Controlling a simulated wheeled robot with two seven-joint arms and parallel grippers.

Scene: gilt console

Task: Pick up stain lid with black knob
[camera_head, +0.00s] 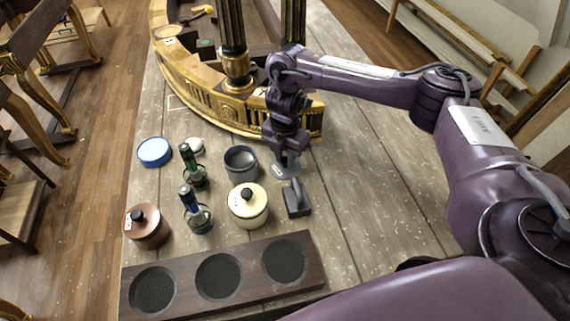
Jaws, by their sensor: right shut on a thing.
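My right gripper (287,152) points down over the table, shut on a small grey metal lid (284,168). The lid hangs tilted beneath the fingers; its knob is hidden by them. The lid is to the right of an open grey pot (241,163) and just above and behind a dark grey stand-like block (297,200). Whether lid and block touch I cannot tell. My left gripper is not in view.
A gilt console (228,112) rises behind. The table's right side is clear.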

